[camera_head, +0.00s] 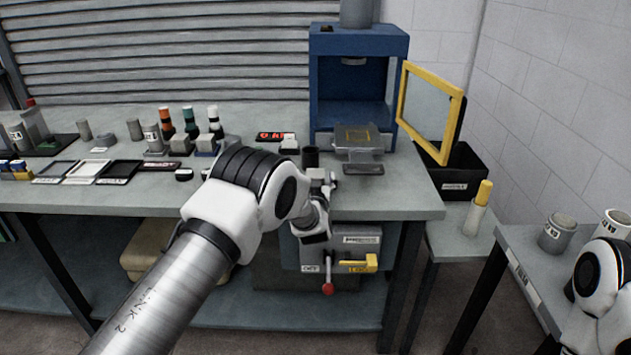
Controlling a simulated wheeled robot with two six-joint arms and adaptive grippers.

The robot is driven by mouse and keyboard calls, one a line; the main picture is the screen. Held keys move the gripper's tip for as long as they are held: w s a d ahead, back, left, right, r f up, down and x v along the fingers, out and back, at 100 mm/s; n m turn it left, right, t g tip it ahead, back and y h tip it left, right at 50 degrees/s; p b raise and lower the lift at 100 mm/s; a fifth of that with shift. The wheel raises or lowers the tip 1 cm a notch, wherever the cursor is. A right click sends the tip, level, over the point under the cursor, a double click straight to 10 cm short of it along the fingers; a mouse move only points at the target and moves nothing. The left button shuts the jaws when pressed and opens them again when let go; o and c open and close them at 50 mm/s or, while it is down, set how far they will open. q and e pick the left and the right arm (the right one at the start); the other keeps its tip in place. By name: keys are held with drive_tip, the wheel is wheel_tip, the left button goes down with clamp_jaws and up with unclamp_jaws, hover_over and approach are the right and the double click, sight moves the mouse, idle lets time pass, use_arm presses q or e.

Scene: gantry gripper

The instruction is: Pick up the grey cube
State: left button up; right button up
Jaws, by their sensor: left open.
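My left arm reaches in from the bottom left, and my left gripper (323,179) is open at the front edge of the workbench, below the blue press. It looks empty, though its fingers are small and partly hidden by my wrist. A small light-grey block (289,145) stands on the bench just left of and behind the gripper, apart from it. It may be the grey cube, but another grey block (134,129) stands farther left, and I cannot tell which is meant. My right arm shows at the bottom right; its gripper is out of view.
A blue press (358,45) with a grey stage (358,142) stands behind the gripper. A yellow-framed panel (455,100) leans out at its right. A dark cup (310,157) is close to the gripper. Trays and several bottles fill the bench's left. A side table (535,262) stands right.

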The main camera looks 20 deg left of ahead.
use_arm(q)
drive_tip(key=c, duration=1.5)
drive_tip(key=shift+r, duration=0.1)
